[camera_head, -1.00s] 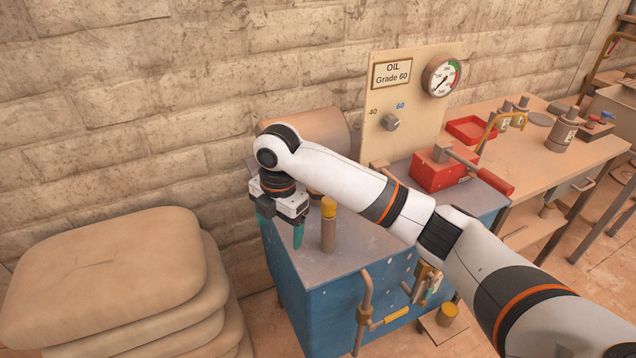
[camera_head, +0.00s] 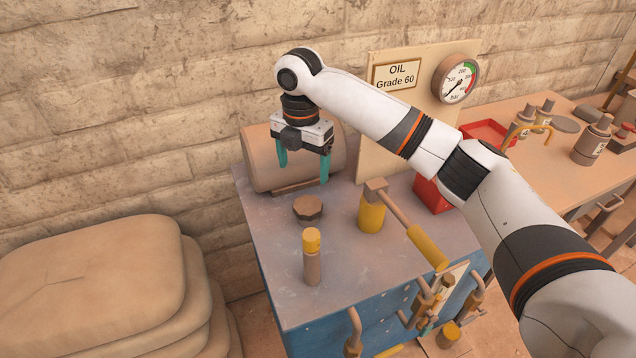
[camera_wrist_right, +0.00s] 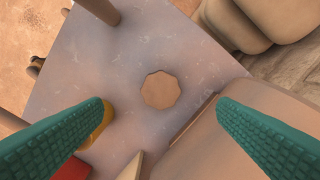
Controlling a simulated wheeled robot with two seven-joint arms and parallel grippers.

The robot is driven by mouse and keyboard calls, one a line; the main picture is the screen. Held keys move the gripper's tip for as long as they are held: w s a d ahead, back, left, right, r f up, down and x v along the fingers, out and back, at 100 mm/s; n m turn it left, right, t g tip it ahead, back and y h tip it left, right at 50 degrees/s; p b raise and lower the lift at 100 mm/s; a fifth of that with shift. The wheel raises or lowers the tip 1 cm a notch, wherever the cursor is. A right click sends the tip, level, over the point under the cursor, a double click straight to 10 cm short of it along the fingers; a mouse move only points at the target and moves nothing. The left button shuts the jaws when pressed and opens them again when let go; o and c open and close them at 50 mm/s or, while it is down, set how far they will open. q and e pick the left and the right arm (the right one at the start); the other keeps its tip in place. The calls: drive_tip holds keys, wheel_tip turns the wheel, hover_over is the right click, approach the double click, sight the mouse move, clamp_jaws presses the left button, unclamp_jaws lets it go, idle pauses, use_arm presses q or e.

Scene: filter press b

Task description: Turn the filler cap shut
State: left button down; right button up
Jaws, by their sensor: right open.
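The filler cap (camera_head: 308,207) is a brown, many-sided knob on the grey top of the blue machine (camera_head: 262,225). In the right wrist view the cap (camera_wrist_right: 160,90) lies in the middle of the picture, seen from above, between the two finger lines. My right gripper (camera_head: 303,172) is open and empty, pointing down. Its teal fingers are spread wide above the machine top, clear of the cap. In the right wrist view the fingers of the right gripper (camera_wrist_right: 160,115) stand on both sides, apart from the cap. My left gripper is not in view.
A brown cylinder (camera_head: 262,162) lies behind the cap. A yellow-topped post (camera_head: 312,265) stands in front, and a yellow pump with a lever (camera_head: 371,214) stands to the right. The panel with the gauge (camera_head: 456,78) rises behind. Stacked sacks (camera_head: 90,270) are at left.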

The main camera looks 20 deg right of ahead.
drive_tip(key=p, duration=0.1)
hover_over(306, 205)
drive_tip(key=f, duration=0.6)
drive_tip(key=shift+s+a+f, duration=0.15)
drive_tip(key=shift+s, duration=0.1)
drive_tip(key=f, duration=0.4)
drive_tip(key=shift+w+d+f+p, duration=0.15)
drive_tip(key=shift+w+d+p, duration=0.05)
drive_tip(key=shift+p, duration=0.15)
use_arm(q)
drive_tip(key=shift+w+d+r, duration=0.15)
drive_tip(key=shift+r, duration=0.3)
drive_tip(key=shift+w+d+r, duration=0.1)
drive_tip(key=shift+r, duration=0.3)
use_arm(e)
drive_tip(key=shift+f, duration=0.6)
drive_tip(key=c, duration=1)
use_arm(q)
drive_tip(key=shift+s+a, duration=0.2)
use_arm(e)
drive_tip(key=shift+o, duration=0.2)
